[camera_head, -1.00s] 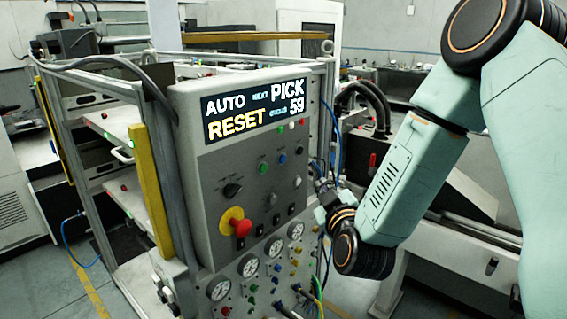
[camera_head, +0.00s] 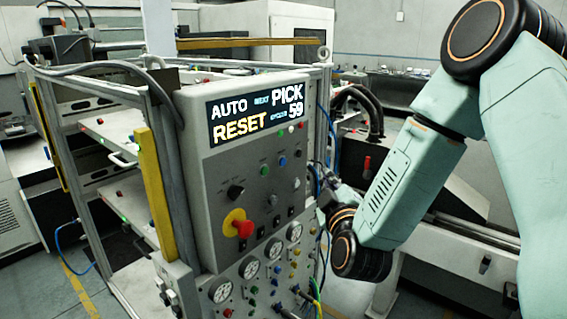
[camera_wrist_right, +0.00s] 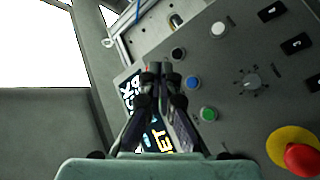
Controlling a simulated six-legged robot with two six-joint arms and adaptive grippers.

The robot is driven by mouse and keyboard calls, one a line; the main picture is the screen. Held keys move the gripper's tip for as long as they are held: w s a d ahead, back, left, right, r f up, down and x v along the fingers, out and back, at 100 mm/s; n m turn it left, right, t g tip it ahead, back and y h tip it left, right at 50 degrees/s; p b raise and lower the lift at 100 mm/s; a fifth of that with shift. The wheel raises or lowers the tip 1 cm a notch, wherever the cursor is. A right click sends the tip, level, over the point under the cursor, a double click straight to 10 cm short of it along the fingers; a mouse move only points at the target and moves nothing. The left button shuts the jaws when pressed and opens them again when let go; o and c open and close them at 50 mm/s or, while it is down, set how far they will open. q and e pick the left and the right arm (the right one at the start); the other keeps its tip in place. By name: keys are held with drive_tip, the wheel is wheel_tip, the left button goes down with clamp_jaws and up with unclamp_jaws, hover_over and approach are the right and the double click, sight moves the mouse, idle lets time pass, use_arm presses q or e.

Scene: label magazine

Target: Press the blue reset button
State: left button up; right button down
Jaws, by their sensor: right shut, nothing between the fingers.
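The blue reset button (camera_head: 282,161) is a small round button on the grey control panel (camera_head: 215,180), below the display and to the right of a green button (camera_head: 264,170). In the right wrist view the blue button (camera_wrist_right: 192,83) is fully visible, just right of my fingertips. My right gripper (camera_wrist_right: 160,69) is shut and empty, and it appears apart from the button. In the head view the right gripper (camera_head: 320,172) is small and partly hidden at the panel's right edge. My left gripper is not in view.
The display (camera_head: 255,113) reads AUTO, RESET, NEXT PICK and 59. A red emergency knob (camera_head: 243,229) on a yellow base sticks out lower down. Gauges and cables are below.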

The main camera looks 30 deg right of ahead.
sight(283, 162)
drive_tip(key=w+a+b, duration=0.2)
drive_tip(key=w+a, duration=0.1)
drive_tip(key=w, duration=0.4)
drive_tip(key=shift+w+a+b, duration=0.25)
drive_tip(key=shift+w+b, duration=0.15)
drive_tip(key=shift+w, duration=0.15)
idle(0.5)
idle(0.3)
drive_tip(key=shift+r, duration=0.1)
drive_tip(key=shift+w+a, duration=0.2)
drive_tip(key=shift+w, duration=0.15)
